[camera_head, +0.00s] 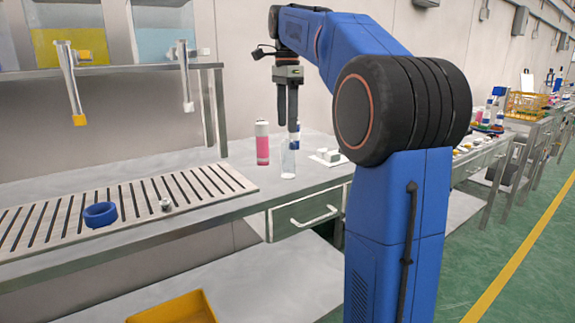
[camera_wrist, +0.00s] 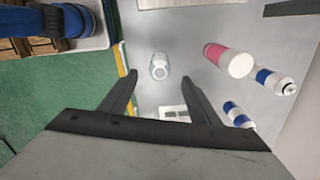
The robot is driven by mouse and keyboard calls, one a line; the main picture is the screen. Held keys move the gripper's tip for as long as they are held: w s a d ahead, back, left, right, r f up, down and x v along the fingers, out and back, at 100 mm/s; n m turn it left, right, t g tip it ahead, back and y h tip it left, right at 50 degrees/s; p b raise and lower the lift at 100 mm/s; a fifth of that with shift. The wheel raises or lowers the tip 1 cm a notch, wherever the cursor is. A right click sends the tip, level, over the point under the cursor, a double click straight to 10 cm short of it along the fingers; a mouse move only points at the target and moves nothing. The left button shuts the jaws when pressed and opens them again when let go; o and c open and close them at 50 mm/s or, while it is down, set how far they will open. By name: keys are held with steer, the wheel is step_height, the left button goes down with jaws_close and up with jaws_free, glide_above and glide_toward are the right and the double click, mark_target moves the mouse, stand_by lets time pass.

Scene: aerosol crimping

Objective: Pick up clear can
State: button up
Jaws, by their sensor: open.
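The clear can (camera_head: 288,161) stands upright on the grey metal bench (camera_head: 325,180), near its front edge. In the wrist view, the clear can (camera_wrist: 159,66) shows from above, just beyond the fingertips and roughly midway between them. My gripper (camera_head: 287,118) points down above the can. Its two fingers also show in the wrist view (camera_wrist: 157,79), spread apart with nothing between them. The fingers look apart from the can; the exact height gap is hard to tell.
A pink and white can (camera_head: 262,143) stands to the left of the clear can. Blue and white cans (camera_wrist: 276,80) (camera_wrist: 238,115) stand close by. Small white parts (camera_head: 328,156) lie to the right. A slotted grate (camera_head: 130,205) with a blue ring (camera_head: 100,214) is at left.

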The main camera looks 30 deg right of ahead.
mark_target(288, 157)
step_height(288, 157, down, 12)
steer(key=shift+d+r, duration=0.1)
steer(key=shift+d, duration=0.05)
stand_by(0.5)
steer(key=c, duration=1.1)
